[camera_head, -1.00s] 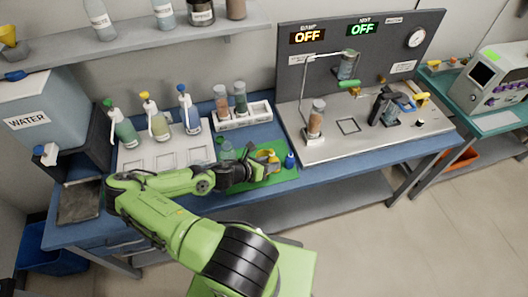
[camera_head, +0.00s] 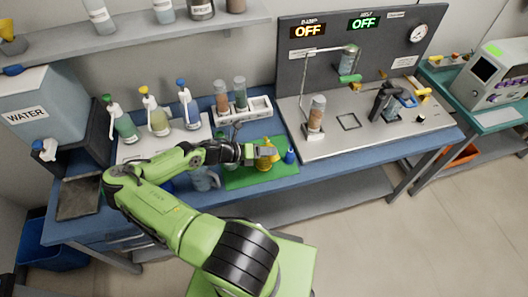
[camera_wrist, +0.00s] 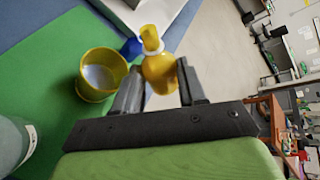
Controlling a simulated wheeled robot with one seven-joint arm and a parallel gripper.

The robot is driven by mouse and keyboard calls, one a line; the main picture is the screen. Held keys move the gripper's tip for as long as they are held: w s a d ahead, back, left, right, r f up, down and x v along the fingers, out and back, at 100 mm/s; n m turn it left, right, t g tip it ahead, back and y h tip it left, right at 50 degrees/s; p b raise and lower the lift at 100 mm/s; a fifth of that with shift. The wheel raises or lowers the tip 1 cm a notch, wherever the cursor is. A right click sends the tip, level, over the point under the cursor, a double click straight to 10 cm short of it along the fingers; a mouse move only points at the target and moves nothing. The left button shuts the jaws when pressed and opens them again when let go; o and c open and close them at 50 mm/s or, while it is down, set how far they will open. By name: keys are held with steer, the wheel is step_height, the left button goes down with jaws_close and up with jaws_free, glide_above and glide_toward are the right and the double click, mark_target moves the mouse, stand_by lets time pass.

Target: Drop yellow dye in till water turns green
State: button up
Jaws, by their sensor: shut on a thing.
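My gripper (camera_wrist: 160,92) is shut on the yellow dye bottle (camera_wrist: 160,72), an orange-yellow bottle with a pale collar and yellow tip. In the head view the bottle (camera_head: 268,150) is at my gripper (camera_head: 256,153), over the back part of the green mat (camera_head: 265,178). I cannot tell whether its base touches the mat. A translucent yellow cup (camera_wrist: 101,76) stands on the mat beside it. A clear, greyish vessel (camera_wrist: 12,146) is cut off at the left edge of the wrist view. A clear jug (camera_head: 205,179) shows below my forearm; its water colour is unclear.
A small blue bottle (camera_head: 290,156) stands right of the yellow one. Wash bottles, including a green-filled one (camera_head: 123,124), stand behind my arm. A white rack (camera_head: 254,108) holds vials. The steel apparatus tray (camera_head: 350,125) is to the right. The mat's front is clear.

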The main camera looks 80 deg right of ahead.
steer(key=shift+s+a+f+n+g+y+b, duration=0.15)
steer(key=shift+f+n+g+y+b, duration=0.55)
steer(key=shift+b, duration=1.5)
stand_by(2.7)
steer(key=shift+r+n+g+b, duration=0.2)
steer(key=shift+n+g+b, duration=0.5)
steer(key=shift+n+b, duration=0.15)
stand_by(1.7)
stand_by(0.5)
